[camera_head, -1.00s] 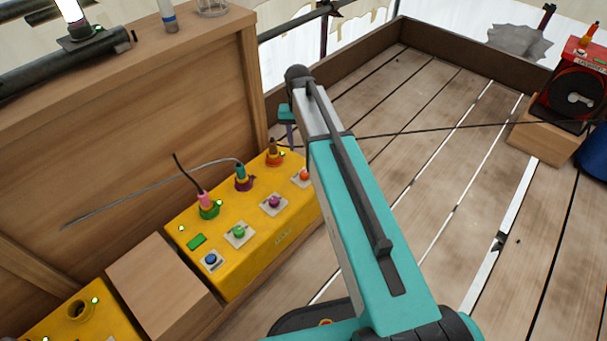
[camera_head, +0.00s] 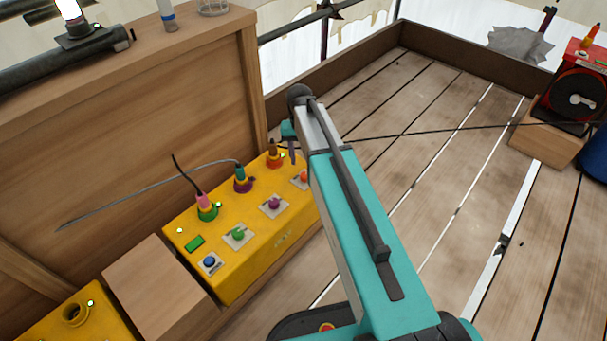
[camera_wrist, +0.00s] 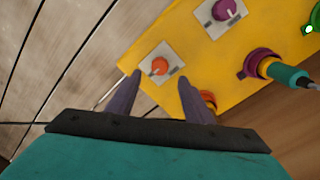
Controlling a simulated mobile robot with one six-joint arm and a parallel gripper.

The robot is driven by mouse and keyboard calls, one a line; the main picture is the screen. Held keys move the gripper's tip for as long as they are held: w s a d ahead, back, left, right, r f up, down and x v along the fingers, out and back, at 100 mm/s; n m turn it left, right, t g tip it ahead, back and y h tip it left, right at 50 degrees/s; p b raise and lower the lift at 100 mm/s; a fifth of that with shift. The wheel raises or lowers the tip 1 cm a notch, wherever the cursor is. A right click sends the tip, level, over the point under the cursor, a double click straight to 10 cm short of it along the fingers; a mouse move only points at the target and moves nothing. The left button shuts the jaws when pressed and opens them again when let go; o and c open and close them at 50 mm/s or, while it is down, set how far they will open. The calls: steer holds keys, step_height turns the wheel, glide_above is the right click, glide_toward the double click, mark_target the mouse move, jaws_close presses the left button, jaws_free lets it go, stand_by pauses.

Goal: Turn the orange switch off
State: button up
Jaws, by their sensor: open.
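The orange switch (camera_wrist: 160,66) is a round knob on a pale square plate at one end of a yellow box (camera_wrist: 200,55). In the head view the orange switch (camera_head: 304,177) shows at the box's right end, partly hidden by my arm. My gripper (camera_wrist: 160,92) is open and empty in the wrist view. Its two grey fingers point towards the switch, one on either side of it, with the knob just beyond the tips. I cannot tell that they touch it. In the head view one finger of my gripper (camera_head: 292,152) shows above the box's right end.
Purple (camera_head: 273,203), green (camera_head: 238,234) and blue (camera_head: 209,262) knobs line the same box. A wooden panel (camera_head: 120,130) rises behind. The plank floor at right is mostly clear.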

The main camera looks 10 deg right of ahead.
mark_target(304, 175)
step_height(304, 175, down, 7)
steer(key=shift+d+f+b, duration=0.15)
steer(key=shift+f+b, duration=0.05)
steer(key=shift+b, duration=0.85)
steer(key=c, duration=0.9)
steer(key=shift+a, duration=0.2)
steer(key=shift+c, duration=0.7)
steer(key=shift+s+d, duration=0.1)
